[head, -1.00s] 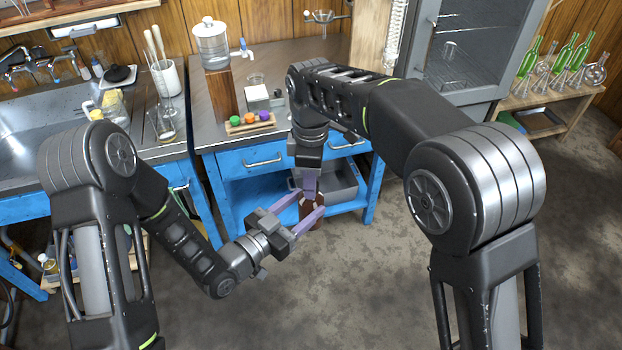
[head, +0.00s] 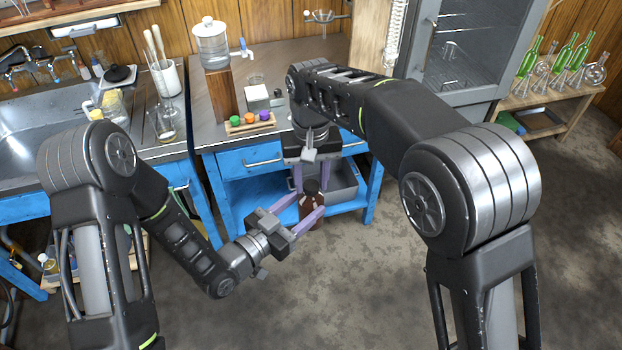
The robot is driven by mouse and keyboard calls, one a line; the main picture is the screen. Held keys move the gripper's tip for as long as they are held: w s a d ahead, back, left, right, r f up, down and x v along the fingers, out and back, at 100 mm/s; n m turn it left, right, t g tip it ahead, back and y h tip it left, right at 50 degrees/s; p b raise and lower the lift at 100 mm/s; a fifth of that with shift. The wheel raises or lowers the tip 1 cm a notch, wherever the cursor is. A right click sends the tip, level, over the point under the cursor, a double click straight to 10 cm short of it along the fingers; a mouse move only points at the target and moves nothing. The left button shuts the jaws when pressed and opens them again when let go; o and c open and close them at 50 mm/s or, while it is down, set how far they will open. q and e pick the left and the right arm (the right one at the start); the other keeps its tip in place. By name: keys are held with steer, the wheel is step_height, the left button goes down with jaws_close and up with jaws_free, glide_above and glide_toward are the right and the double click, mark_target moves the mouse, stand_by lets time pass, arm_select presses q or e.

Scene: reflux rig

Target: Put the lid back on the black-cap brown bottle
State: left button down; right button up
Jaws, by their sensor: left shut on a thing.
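The brown bottle (head: 311,213) is upright, held in the air in front of the blue bench. My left gripper (head: 310,216) is shut on it, with a purple finger on either side of its body. The black cap (head: 312,186) shows at the top of the bottle; whether it is fully seated is too small to tell. My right gripper (head: 312,184) points down from above, its two purple fingers spread either side of the cap. A gap shows between the fingers and the cap, so it looks open.
The blue bench (head: 250,162) stands just behind the bottle, with a grey bin (head: 343,186) on its lower shelf. A rack with coloured balls (head: 249,124) is near the bench's front edge. The floor on the right is clear.

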steer(key=o, duration=0.3)
steer(key=shift+r, duration=0.1)
step_height(320, 180, up, 7)
steer(key=shift+r, duration=0.15)
stand_by(0.5)
